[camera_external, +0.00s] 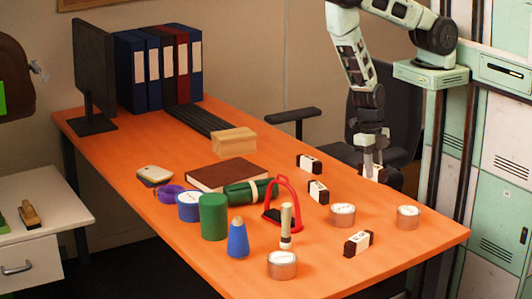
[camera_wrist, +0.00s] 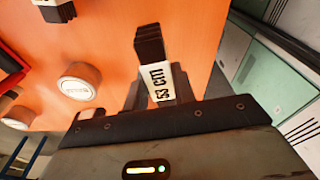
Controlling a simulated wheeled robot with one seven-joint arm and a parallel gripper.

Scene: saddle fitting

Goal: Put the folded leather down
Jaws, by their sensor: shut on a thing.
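The folded leather (camera_wrist: 150,42) is a dark bundle with a white paper band marked "cm" and a number. In the wrist view it stands out between the two fingers of my gripper (camera_wrist: 159,88), which is shut on it. In the external view my gripper (camera_external: 372,160) points down at the table's far right edge, with the held leather (camera_external: 374,173) small at its tips. I cannot tell whether its underside touches the table. Similar banded bundles lie on the orange table (camera_external: 330,272): one at the back (camera_external: 309,164), one in the middle (camera_external: 318,191), one in front (camera_external: 358,242).
Round tins stand at the right: one (camera_external: 342,215), another near the corner (camera_external: 408,217), a third in front (camera_external: 282,265). Bare tabletop lies between bundles and right edge.

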